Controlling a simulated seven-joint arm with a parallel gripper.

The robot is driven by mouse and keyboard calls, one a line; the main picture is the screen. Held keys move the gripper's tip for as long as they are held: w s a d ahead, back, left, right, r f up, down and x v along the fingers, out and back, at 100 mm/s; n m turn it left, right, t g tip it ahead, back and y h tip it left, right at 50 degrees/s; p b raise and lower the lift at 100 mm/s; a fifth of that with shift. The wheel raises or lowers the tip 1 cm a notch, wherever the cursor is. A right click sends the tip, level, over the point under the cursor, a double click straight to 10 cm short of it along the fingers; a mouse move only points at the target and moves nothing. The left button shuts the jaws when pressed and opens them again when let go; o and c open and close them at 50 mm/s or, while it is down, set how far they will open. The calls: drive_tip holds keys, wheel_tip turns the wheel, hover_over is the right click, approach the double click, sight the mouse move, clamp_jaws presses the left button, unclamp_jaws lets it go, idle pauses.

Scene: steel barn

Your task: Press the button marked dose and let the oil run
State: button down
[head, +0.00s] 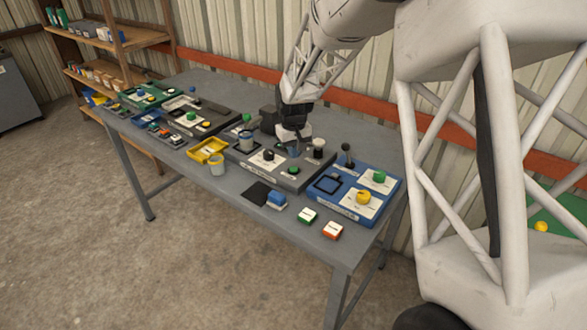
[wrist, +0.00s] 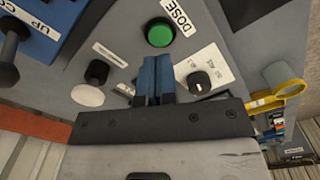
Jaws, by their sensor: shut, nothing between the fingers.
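The round green button (wrist: 160,33) shows near the top of the wrist view, on a grey panel (wrist: 125,28), with a label reading DOSE beside it. My gripper (wrist: 157,62) has its blue fingers shut together with nothing between them. In the wrist view the fingertips point toward the button, and a strip of panel shows between them. Whether they touch anything is not clear. In the head view my gripper (head: 292,150) is over the middle grey panel (head: 240,163). No running oil can be seen.
A black knob (wrist: 200,82) on a white plate sits right of my fingers. A black and white fitting (wrist: 88,95) is at left. A blue panel (head: 327,199) with green and yellow buttons stands to the right on the table. Small boxes lie along the front edge.

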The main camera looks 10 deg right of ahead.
sight(294, 169)
drive_tip(key=shift+r, duration=1.35)
drive_tip(key=shift+s+r, duration=0.15)
drive_tip(key=shift+s, duration=0.05)
drive_tip(key=s+d+r, duration=0.3)
drive_tip(key=s+r, duration=0.5)
drive_tip(key=s, duration=0.2)
drive_tip(key=s+d+r+m+t, duration=0.1)
drive_tip(key=s+d+r, duration=0.1)
drive_tip(key=s, duration=1.4)
drive_tip(key=s+d+r+m+t, duration=0.1)
drive_tip(key=s+r+m, duration=0.1)
drive_tip(key=s, duration=1.5)
drive_tip(key=shift+d+r+t, duration=0.3)
drive_tip(key=shift+d+r, duration=0.05)
drive_tip(key=shift+r, duration=0.25)
